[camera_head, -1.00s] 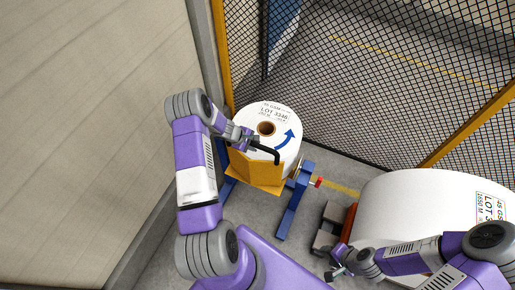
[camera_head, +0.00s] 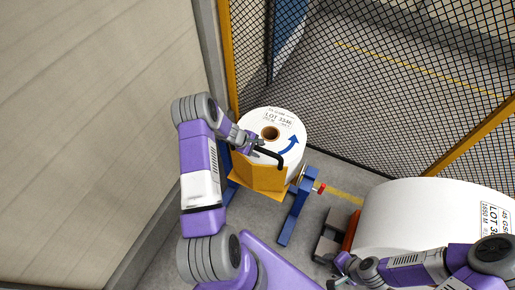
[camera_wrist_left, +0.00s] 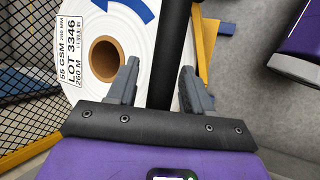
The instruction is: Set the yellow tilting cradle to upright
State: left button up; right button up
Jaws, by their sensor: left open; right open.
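The yellow cradle (camera_head: 262,178) sits in a blue frame (camera_head: 292,218) and holds a white roll (camera_head: 290,122). The roll's round end, with a brown core and a blue arrow, faces up toward the head camera. A black bar handle (camera_head: 272,157) reaches across the front of the roll. My left gripper (camera_head: 252,145) is at the handle's left end. In the left wrist view its open fingers (camera_wrist_left: 158,85) stand on both sides of the black bar (camera_wrist_left: 172,45), with gaps visible. My right gripper (camera_head: 338,276) is open and low, away from the cradle.
A large white roll (camera_head: 425,215) lies at the right, near my right arm. A mesh fence (camera_head: 400,100) with yellow posts stands behind. A beige wall (camera_head: 90,120) fills the left. A red-tipped part (camera_head: 321,188) sticks out right of the blue frame.

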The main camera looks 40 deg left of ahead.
pick_arm(q)
jog(key=v, duration=0.7)
jog(key=shift+r+b, duration=0.25)
jog(key=shift+b, duration=0.05)
pick_arm(e)
jog(key=shift+f, duration=0.35)
pick_arm(q)
jog(key=shift+s, duration=0.15)
